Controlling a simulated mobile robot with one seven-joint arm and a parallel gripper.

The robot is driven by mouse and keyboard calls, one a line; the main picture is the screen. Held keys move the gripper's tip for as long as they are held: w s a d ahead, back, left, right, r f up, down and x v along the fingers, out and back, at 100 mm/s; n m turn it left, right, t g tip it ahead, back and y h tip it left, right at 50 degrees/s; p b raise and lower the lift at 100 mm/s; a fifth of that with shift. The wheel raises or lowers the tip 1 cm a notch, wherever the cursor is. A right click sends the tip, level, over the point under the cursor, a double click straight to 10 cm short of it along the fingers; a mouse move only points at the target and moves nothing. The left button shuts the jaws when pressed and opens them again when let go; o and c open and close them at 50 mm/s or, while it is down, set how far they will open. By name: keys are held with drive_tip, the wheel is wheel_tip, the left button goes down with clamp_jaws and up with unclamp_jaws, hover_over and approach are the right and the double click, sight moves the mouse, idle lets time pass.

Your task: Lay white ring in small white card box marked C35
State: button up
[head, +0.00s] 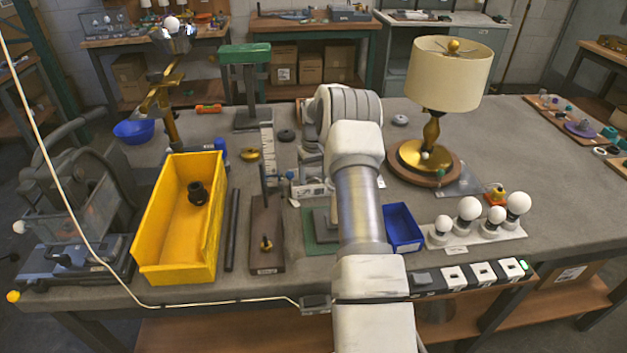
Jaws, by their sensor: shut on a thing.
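My gripper is not visible; my own white and grey arm reaches up the middle of the head view and hides what lies behind it. I cannot make out a white ring anywhere in this view. No small white card box with a readable C35 mark shows. A pale, low object (312,190) lies just left of my arm, partly hidden, and I cannot tell what it is.
A yellow bin (150,215) stands at left, a small blue bin (417,238) right of my arm. White bulbs (469,209) stand on a rack at right, behind white square pieces (483,273) at the front edge. A lamp (447,75) stands farther back.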

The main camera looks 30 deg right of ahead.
drive_tip(key=o, duration=1.3)
drive_tip(key=shift+f, duration=0.1)
